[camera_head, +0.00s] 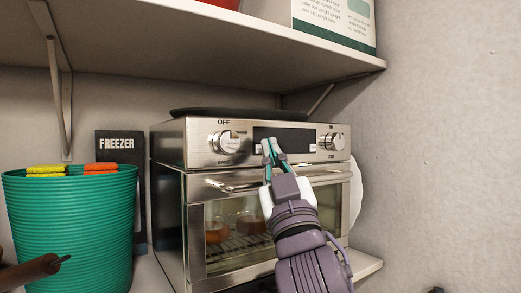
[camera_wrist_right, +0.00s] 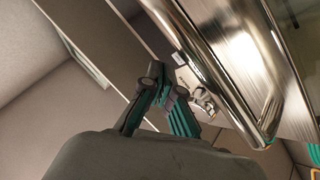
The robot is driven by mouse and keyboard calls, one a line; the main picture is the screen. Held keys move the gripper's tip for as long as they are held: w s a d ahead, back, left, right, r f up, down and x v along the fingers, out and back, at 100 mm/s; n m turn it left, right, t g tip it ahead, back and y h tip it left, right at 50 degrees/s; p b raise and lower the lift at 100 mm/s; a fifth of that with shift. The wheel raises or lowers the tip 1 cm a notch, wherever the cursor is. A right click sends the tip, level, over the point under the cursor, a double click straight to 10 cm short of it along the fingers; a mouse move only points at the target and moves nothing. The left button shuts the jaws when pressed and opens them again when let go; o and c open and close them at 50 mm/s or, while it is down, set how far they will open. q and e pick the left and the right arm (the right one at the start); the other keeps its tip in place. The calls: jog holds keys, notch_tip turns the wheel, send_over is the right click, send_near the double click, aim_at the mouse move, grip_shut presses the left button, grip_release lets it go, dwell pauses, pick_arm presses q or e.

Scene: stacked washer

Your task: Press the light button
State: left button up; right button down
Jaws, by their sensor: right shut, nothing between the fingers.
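A steel toaster oven (camera_head: 180,150) stands on a shelf in the head view. Its top panel has a left knob (camera_head: 227,141), a dark display (camera_head: 290,137) and a right knob (camera_head: 333,141). I cannot make out which control is the light button. My right gripper (camera_head: 270,146) is shut and empty, with its fingertips in front of the display's lower left part. Whether they touch the panel I cannot tell. In the right wrist view the gripper (camera_wrist_right: 168,105) is close to the oven's steel front (camera_wrist_right: 225,60). My left gripper is not in view.
The oven's door handle (camera_head: 240,185) sticks out below the panel, beside my right gripper. A teal ribbed bin (camera_head: 70,225) stands at the left, before a dark FREEZER box (camera_head: 115,145). An upper shelf (camera_head: 200,45) hangs above the oven. A bare wall is at the right.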

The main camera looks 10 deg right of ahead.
jog(key=shift+w, duration=0.1)
jog(key=shift+w+a, duration=0.15)
jog(key=shift+w, duration=0.15)
jog(key=shift+w, duration=0.2)
dwell(0.4)
jog(key=shift+s, duration=0.1)
jog(key=shift+s+d, duration=0.2)
jog(key=shift+s, duration=0.4)
jog(key=shift+s+d+p, duration=0.15)
jog(key=shift+s+d, duration=0.2)
jog(key=shift+s, duration=0.6)
jog(key=shift+s+d+p, duration=0.1)
jog(key=shift+s+d, duration=0.25)
jog(key=shift+s, duration=0.55)
jog(key=shift+s+d+p, duration=0.15)
jog(key=shift+s+d, duration=0.2)
jog(key=shift+s, duration=0.6)
